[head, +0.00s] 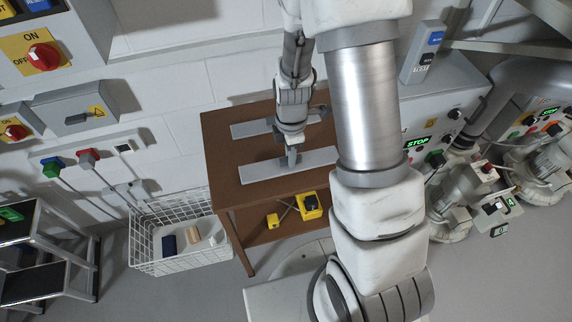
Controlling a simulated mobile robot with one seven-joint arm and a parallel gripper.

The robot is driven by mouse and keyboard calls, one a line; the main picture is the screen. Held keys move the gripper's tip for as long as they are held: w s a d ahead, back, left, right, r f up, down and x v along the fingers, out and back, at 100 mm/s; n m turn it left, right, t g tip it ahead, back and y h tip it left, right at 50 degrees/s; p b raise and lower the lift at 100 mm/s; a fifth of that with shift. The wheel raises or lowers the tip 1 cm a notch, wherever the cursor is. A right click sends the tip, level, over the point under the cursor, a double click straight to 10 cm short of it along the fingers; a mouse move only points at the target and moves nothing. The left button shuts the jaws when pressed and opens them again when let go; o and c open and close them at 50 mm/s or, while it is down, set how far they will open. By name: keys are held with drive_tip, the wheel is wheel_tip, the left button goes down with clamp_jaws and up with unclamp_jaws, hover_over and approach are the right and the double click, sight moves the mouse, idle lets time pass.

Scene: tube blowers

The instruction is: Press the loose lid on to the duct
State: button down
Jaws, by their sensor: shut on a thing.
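Two long light-grey strips lie roughly parallel across the brown table in the head view. The nearer strip (316,158) looks like the loose lid, and the farther strip (252,130) looks like the duct, though I cannot be sure at this size. My gripper (291,160) points down at the middle of the nearer strip and is shut on it. The fingertips are small, so the exact grip is hard to see. The nearer strip is apart from the farther one. My wrist hides part of the farther strip.
The brown table (222,150) has a lower shelf with yellow-and-black items (309,205). A white wire basket (150,250) stands to its left, a step stool (35,255) farther left. Machines with control panels (440,125) stand on the right. My arm blocks the table's right side.

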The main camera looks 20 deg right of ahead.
drive_tip(key=shift+r+p, duration=1.55)
drive_tip(key=shift+r, duration=0.9)
drive_tip(key=shift+w, duration=0.1)
